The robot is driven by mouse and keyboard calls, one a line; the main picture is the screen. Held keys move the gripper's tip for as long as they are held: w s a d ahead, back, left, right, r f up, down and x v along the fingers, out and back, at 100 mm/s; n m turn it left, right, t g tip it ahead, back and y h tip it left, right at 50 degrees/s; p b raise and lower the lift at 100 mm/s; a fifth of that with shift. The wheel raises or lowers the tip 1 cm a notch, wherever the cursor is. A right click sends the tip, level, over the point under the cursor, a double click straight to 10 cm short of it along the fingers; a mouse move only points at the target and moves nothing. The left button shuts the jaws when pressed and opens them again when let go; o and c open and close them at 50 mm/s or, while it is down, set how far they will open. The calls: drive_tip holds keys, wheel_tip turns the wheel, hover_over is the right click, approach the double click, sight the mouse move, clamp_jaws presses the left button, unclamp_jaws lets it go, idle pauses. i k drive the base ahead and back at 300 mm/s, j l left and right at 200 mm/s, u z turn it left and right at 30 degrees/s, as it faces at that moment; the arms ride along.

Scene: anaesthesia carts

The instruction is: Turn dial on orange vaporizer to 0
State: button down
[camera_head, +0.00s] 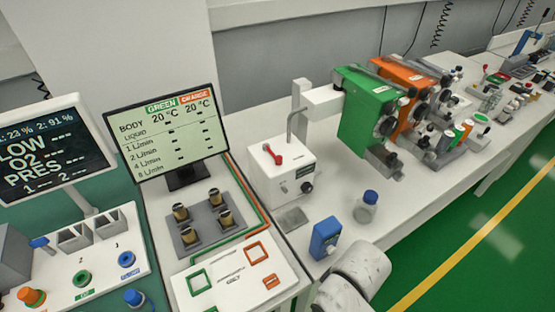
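The orange vaporizer (398,73) stands on the long white bench, right behind the green vaporizer (362,118). The green vaporizer has a similar dark dial (385,126) and hides part of the orange one. A white rounded part of my arm shows at the bottom, well below the vaporizers. My gripper is not in view.
A white box with a red lever (272,155), a blue box (324,238) and a blue-capped bottle (366,207) stand on the bench before the vaporizers. Small bottles (462,132) stand to the right. Two screens (165,130) are at left. Green floor (500,235) is free at right.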

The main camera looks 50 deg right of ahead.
sight(422, 111)
drive_tip(key=z, duration=1.4)
